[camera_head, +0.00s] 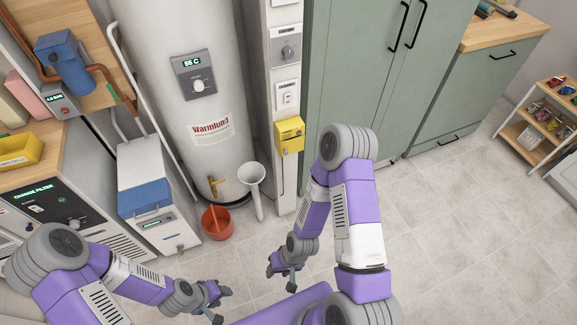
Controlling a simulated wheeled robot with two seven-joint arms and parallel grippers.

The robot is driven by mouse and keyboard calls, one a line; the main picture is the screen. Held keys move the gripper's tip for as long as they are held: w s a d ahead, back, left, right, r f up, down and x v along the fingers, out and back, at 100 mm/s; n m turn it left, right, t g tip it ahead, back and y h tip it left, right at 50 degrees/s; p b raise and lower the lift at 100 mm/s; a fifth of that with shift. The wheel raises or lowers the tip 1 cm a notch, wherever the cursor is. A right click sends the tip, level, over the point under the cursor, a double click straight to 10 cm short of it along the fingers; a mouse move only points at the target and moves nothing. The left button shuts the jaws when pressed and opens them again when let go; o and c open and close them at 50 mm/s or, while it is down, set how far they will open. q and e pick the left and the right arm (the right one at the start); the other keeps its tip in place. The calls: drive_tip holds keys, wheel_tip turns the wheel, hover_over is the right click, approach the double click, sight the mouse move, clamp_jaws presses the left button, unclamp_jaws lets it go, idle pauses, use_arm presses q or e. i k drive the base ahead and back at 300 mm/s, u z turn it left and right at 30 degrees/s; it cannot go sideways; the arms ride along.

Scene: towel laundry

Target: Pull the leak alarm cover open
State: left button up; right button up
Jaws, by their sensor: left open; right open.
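A yellow box (290,135), which looks like the leak alarm, is mounted low on the pale wall panel between the white tank and the green cabinet. Its front looks closed, and its lettering is too small to read. My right gripper (280,280) is open and empty, well below the box in the picture and apart from it. My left gripper (222,305) is open and empty near the bottom edge, further from the box.
A white funnel-shaped pipe (255,190) and a red bucket (217,223) stand by the tank (195,30). A blue-and-white unit (150,195) is at left. The green cabinet (345,70) is right of the box. The tiled floor (450,240) at right is clear.

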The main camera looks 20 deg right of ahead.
sight(291, 146)
drive_tip(key=u, duration=0.55)
drive_tip(key=i, duration=0.6)
drive_tip(key=z, duration=1.3)
